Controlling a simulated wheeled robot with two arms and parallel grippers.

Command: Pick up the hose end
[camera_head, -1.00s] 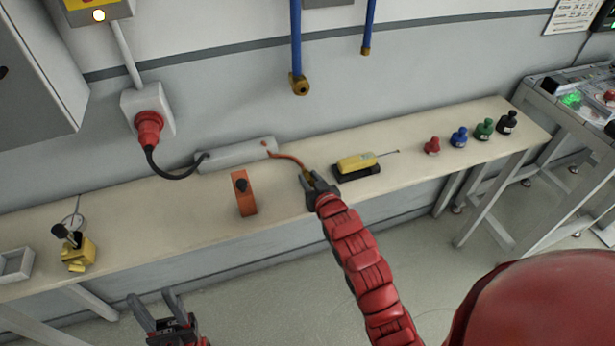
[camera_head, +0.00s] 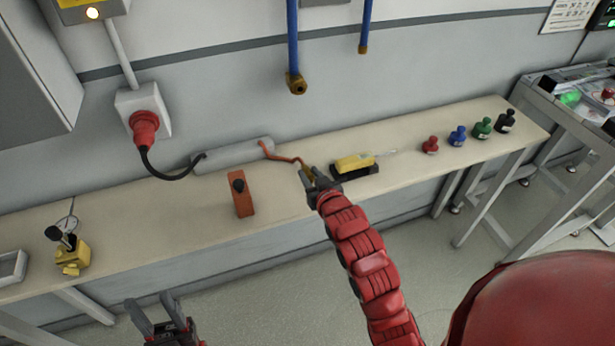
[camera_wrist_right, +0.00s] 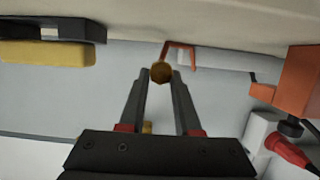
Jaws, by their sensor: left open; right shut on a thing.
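An orange hose (camera_head: 284,159) runs from the right end of a grey cylinder (camera_head: 230,154) at the back of the bench. Its brass hose end (camera_wrist_right: 161,72) sits between the fingertips of my right gripper (camera_head: 309,175) in the right wrist view. My right gripper is shut on it, close over the bench; the fingers partly hide the end in the head view. The orange hose shows behind the brass end in the wrist view. My left gripper (camera_head: 155,312) is open and empty, low in front of the bench.
A yellow device (camera_head: 354,163) on a black holder lies just right of my right gripper. An orange block (camera_head: 242,196) with a black knob stands to the left. Red, blue, green and black fittings stand further right. Blue pipes (camera_head: 293,40) hang above.

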